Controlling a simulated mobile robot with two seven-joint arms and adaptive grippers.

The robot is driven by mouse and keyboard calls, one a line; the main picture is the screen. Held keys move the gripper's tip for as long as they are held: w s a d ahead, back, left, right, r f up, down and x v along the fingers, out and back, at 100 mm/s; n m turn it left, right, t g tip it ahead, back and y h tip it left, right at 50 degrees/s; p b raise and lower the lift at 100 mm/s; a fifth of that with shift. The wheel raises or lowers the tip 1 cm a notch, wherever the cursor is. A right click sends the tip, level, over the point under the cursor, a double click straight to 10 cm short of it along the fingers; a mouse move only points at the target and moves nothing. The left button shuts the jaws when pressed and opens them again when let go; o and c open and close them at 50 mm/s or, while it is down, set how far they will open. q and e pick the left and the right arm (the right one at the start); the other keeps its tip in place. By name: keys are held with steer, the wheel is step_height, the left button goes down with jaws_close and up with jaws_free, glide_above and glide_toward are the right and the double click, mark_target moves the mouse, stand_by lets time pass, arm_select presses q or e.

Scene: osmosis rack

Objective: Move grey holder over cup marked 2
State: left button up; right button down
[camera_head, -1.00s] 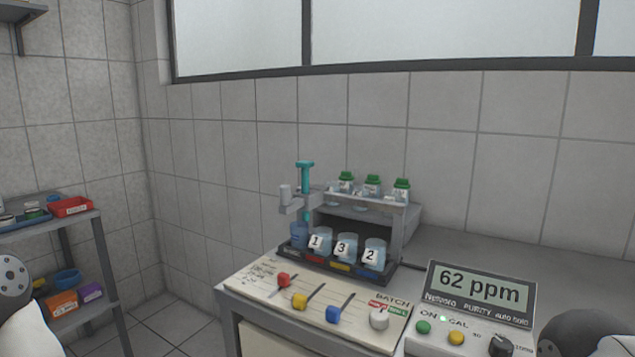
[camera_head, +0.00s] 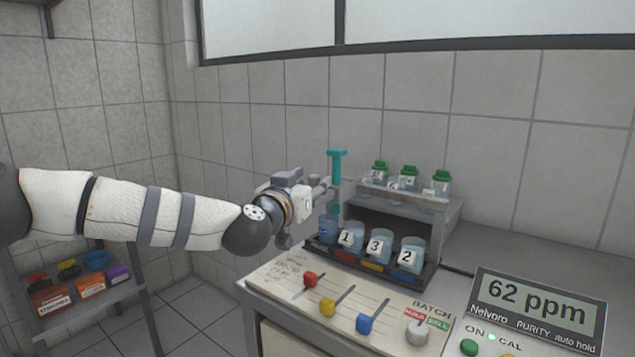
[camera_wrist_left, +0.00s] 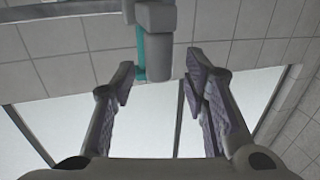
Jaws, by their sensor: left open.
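The grey holder (camera_head: 329,196) is at the left end of the rack, with a teal plunger (camera_head: 337,165) upright in it. Below it is a blue container (camera_head: 328,232). The cup marked 2 (camera_head: 410,253) is the rightmost of the numbered cups, past cups 1 (camera_head: 350,237) and 3 (camera_head: 379,245). My left gripper (camera_head: 310,194) is at the holder's left side and partly hides it. In the left wrist view, the open fingers (camera_wrist_left: 161,72) point at a grey cylindrical part of the holder (camera_wrist_left: 157,50), which shows between them. Contact cannot be told. My right gripper is out of view.
Green-capped bottles (camera_head: 410,180) stand on the rack's upper shelf (camera_head: 432,201), above and behind the cups. A slider panel (camera_head: 340,305) lies in front. A meter reading 62 ppm (camera_head: 540,305) is at right. A side shelf with bins (camera_head: 92,288) is at lower left.

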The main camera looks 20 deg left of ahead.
mark_target(334, 185)
arm_select(q)
steer(key=shift+w+d+f, duration=0.1)
steer(key=shift+w, duration=1)
steer(key=shift+w+r, duration=0.1)
steer(key=shift+r, duration=0.15)
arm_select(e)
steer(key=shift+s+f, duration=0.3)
arm_select(q)
jaws_close()
steer(key=shift+f, duration=0.1)
